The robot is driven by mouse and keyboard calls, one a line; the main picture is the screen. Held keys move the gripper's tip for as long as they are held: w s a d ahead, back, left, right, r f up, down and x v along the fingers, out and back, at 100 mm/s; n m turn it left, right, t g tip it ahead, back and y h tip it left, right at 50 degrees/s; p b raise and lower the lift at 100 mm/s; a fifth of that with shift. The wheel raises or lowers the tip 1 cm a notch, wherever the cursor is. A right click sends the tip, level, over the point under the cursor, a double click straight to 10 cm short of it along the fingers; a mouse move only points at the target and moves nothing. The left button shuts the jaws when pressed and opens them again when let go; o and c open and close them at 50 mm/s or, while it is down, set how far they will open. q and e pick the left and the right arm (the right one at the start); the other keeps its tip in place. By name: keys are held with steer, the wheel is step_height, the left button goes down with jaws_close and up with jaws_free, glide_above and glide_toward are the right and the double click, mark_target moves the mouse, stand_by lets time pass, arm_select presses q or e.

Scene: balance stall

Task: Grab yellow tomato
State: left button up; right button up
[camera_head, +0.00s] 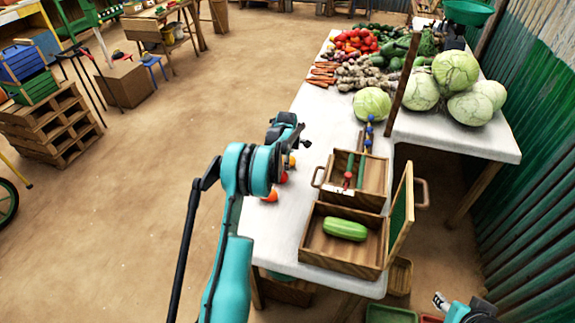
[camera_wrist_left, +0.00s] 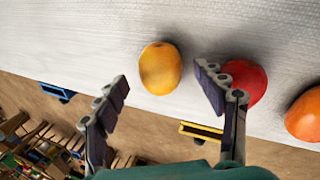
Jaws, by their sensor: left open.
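The yellow tomato (camera_wrist_left: 160,68) lies on the white tabletop in the left wrist view, just beyond and between the tips of my left gripper (camera_wrist_left: 163,92). The fingers are apart with nothing between them. A red tomato (camera_wrist_left: 246,80) is partly hidden behind the right-hand finger, and an orange-red tomato (camera_wrist_left: 303,115) lies at the right edge. In the head view my left gripper (camera_head: 304,143) is above the table's left side; the yellow tomato (camera_head: 291,162) shows small and partly covered by my arm. My right gripper (camera_head: 440,301) is at the bottom right, off the table; its jaw opening is unclear.
A wooden box (camera_head: 318,243) with a green squash stands near the front, beside a divided wooden box (camera_head: 373,201). An upright framed board (camera_head: 402,216) stands at their right. Vegetables and cabbages (camera_head: 456,70) fill the table's far end. A brown post (camera_head: 405,75) rises there.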

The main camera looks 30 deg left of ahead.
arm_select(q)
steer(key=shift+x, duration=1.1)
steer(key=shift+r, duration=0.15)
steer(key=c, duration=1.3)
